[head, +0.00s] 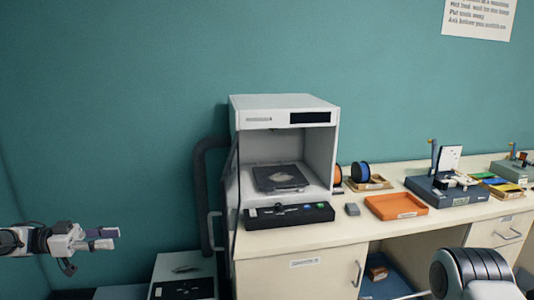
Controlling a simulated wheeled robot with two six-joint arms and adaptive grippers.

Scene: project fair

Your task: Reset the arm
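My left gripper (108,238) reaches in from the left edge, level and pointing right. Nothing shows between its fingers, and they look close together, but it is too small to tell whether they are open or shut. It hangs in free air in front of the teal wall, well apart from the bench and the machine. A white and dark link of my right arm (475,275) shows at the bottom right, in front of the bench. My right gripper is out of view.
A white open-fronted machine (284,103) stands on the cream bench (290,240), its dark door swung out on the left. An orange tray (396,206), spools (361,172) and a blue-based device (446,191) sit further right. A low white box (185,268) stands below left.

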